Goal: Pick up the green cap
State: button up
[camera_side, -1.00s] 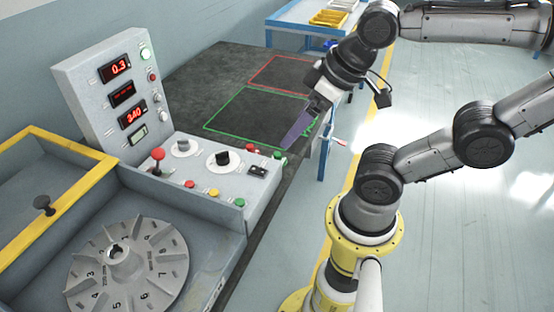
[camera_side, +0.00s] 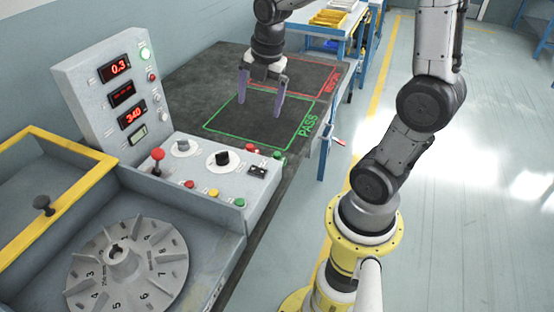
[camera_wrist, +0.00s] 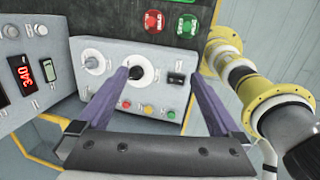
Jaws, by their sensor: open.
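The green cap (camera_side: 278,154) is small and sits on the dark bench just behind the sloped control panel, near the bench's right edge. In the wrist view the green cap (camera_wrist: 187,24) shows near the top, right of centre, with pale marks on its face. A red cap (camera_side: 250,147) stands to its left, and the red cap is also in the wrist view (camera_wrist: 154,22). My gripper (camera_side: 259,108) is open and empty, fingers pointing down over the green-outlined area, behind the caps and apart from them. The wrist view shows its two purple fingers (camera_wrist: 160,76) spread wide.
The control panel (camera_side: 215,172) carries knobs, coloured buttons and a red-topped lever (camera_side: 157,156). The display tower (camera_side: 110,90) rises at its left. A finned disc (camera_side: 128,265) lies in the front bay. The marked bench top (camera_side: 190,95) is mostly clear.

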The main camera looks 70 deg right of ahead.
jog(key=s+d+f+m+g, duration=0.1)
jog(key=d+f+g, duration=0.1)
jog(key=d+f, duration=0.5)
send_over(277, 153)
jog(key=shift+y, duration=0.4)
jog(key=f, duration=0.9)
jog(key=shift+w+d+f, duration=0.15)
jog(key=shift+w, duration=0.1)
jog(key=f, duration=0.4)
jog(key=shift+s, duration=0.3)
jog(key=shift+f, duration=0.55)
jog(key=c, duration=1.3)
